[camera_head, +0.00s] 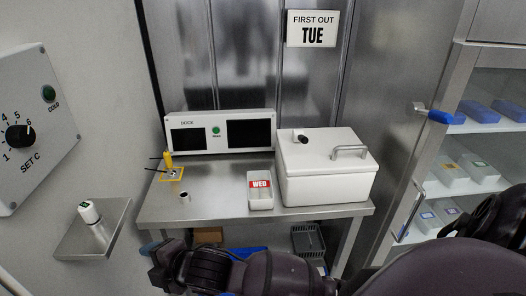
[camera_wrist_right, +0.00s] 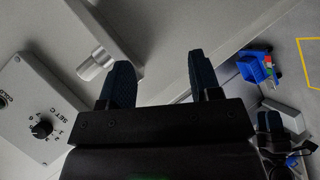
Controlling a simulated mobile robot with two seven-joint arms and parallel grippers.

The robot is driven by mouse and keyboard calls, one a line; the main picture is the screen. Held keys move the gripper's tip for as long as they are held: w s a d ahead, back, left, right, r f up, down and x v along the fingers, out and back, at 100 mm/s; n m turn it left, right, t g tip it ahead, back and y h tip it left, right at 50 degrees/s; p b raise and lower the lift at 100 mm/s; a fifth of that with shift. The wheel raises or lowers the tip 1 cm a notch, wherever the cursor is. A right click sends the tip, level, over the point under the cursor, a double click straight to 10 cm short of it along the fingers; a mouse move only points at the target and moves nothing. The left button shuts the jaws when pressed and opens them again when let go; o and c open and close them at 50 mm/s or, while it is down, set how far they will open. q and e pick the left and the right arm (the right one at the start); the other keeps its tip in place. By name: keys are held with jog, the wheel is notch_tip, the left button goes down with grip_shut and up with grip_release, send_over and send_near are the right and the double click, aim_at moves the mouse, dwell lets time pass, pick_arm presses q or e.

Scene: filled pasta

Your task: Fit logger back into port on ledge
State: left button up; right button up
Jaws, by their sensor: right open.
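A small white cylindrical logger (camera_head: 89,211) with a dark green mark on top stands slightly tilted on the metal ledge (camera_head: 70,245) at the left wall. Its lower end is hard to make out, so I cannot tell whether it is seated in a port. My right gripper (camera_head: 152,256) is right of the ledge, below the table's front edge, apart from the logger. The right wrist view shows its two dark fingers (camera_wrist_right: 163,82) apart with nothing between them. A pale cylinder (camera_wrist_right: 96,65), which I cannot identify for sure, lies beyond the left finger.
A SET C dial panel (camera_head: 28,120) hangs above the ledge. A glass-door cabinet (camera_head: 460,130) stands right.

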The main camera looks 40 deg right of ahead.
jog(key=s+d+f+m+h, duration=0.6)
jog(key=s+d+f+m, duration=1.1)
jog(key=d, duration=0.4)
jog(key=shift+s+d+f+m, duration=0.15)
jog(key=shift+s+f+m, duration=0.25)
jog(key=shift+s+m, duration=0.45)
jog(key=shift+w, duration=0.2)
pick_arm(q)
jog(key=b+x, duration=0.1)
jog(key=b, duration=0.2)
jog(key=shift+w+f, duration=0.2)
jog(key=shift+f, duration=0.1)
pick_arm(e)
jog(key=shift+w+f, duration=0.55)
jog(key=shift+f, duration=0.15)
pick_arm(q)
jog(key=shift+s+f, duration=0.1)
jog(key=shift+f, duration=0.05)
